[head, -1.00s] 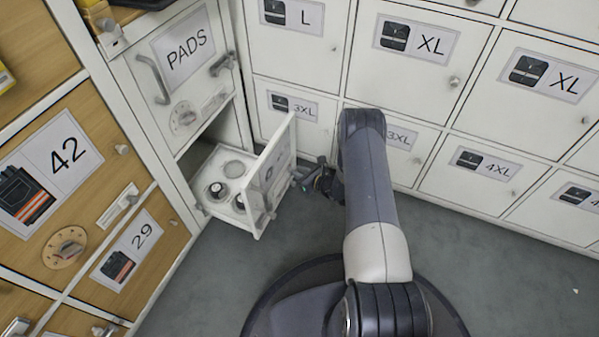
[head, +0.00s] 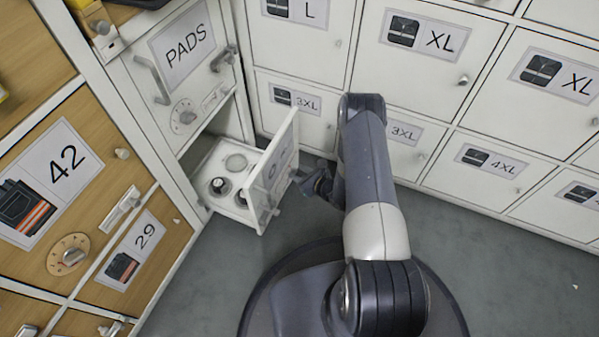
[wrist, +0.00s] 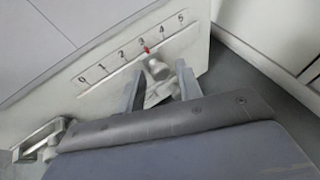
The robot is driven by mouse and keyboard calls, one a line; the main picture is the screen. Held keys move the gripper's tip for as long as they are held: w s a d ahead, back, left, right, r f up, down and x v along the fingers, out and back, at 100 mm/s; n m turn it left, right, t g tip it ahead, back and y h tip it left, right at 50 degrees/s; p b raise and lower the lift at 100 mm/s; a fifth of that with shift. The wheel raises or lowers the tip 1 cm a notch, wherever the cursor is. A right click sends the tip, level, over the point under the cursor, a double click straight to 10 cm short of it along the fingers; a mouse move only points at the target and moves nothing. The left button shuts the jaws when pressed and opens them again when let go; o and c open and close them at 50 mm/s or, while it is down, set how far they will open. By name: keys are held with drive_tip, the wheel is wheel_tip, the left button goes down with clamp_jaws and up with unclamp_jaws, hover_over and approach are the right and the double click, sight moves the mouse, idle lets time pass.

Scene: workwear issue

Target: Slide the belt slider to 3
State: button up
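The belt slider is on the front panel (wrist: 110,83) of an open drawer. Its scale runs from 0 to 5, and its red pointer (wrist: 147,49) lines up with 3. The slider's pale round knob (wrist: 157,69) stands out below the pointer. My gripper (wrist: 160,80) is open, with one finger on each side of the knob and visible gaps between. In the head view my gripper (head: 302,178) is at the outer face of the drawer front (head: 270,180). The slider's scale cannot be read there.
The open drawer (head: 206,203) holds several round items, under the PADS door (head: 180,60). White lockers (head: 420,95) stand behind my arm. Wooden doors marked 42 and 29 are at left. A bar handle (wrist: 40,138) is on the drawer front, left of the scale.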

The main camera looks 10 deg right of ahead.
drive_tip(key=shift+o, duration=0.5)
drive_tip(key=p+v, duration=0.4)
drive_tip(key=v, duration=0.7)
drive_tip(key=shift+w+f, duration=0.15)
